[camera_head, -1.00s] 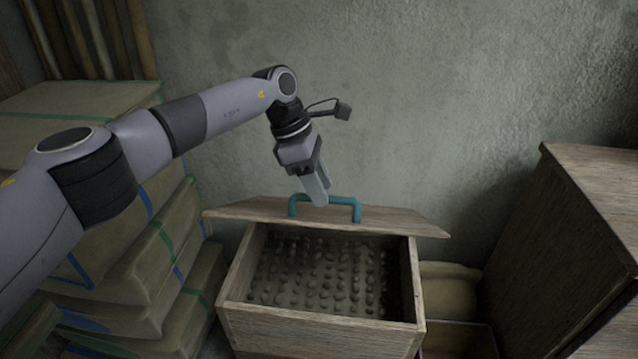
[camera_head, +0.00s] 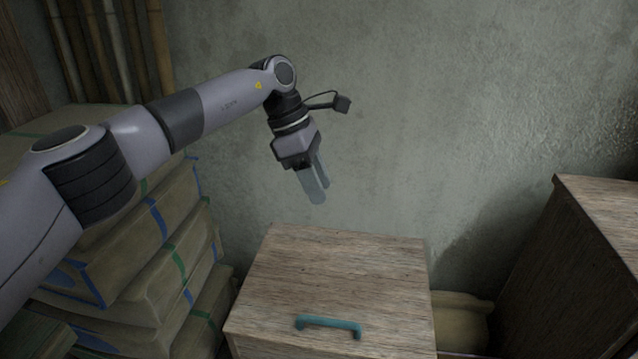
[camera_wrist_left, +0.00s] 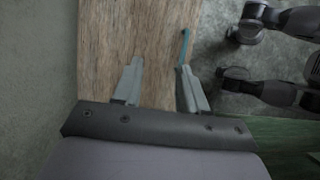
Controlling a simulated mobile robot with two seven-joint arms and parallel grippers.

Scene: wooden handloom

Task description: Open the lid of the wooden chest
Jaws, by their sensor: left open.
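The wooden chest stands below and in front of my left gripper, with its lid (camera_head: 335,270) lying shut on top. The lid's teal handle (camera_head: 329,325) is near the front edge. The inside of the chest is hidden. My left gripper (camera_head: 317,194) is open and empty, hanging in the air above and behind the lid's back edge, apart from it. In the left wrist view the lid (camera_wrist_left: 135,40) shows beyond the two spread fingers (camera_wrist_left: 160,85), and the handle (camera_wrist_left: 186,46) shows at its right edge. My right gripper cannot be made out.
Stacked wrapped bundles (camera_head: 150,270) with blue and green straps stand to the left of the chest. A tan sack (camera_head: 460,318) lies to its right, and a dark wooden cabinet (camera_head: 570,270) stands farther right. A grey wall (camera_head: 430,110) is close behind.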

